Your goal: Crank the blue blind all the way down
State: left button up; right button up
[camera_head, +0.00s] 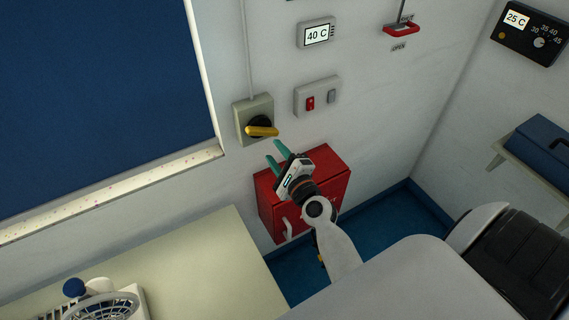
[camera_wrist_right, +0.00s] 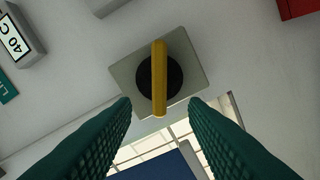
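The crank is a yellow handle (camera_head: 262,131) on a black round hub, fixed to a beige wall plate (camera_head: 243,121) right of the window. In the right wrist view the yellow handle (camera_wrist_right: 159,78) stands upright in the picture, ahead of the fingers. My right gripper (camera_head: 275,153) is open and empty, just below and right of the handle, apart from it. Its two green fingers also show in the wrist view (camera_wrist_right: 160,118). My left gripper is not in view.
A switch box (camera_head: 318,97) and a 40 C display (camera_head: 316,34) are on the wall above right. A red cabinet (camera_head: 330,165) is behind my right gripper. A counter (camera_head: 205,270) with a small fan (camera_head: 105,305) is at lower left.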

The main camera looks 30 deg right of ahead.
jog(key=shift+s+a, duration=0.15)
jog(key=shift+s, duration=2.1)
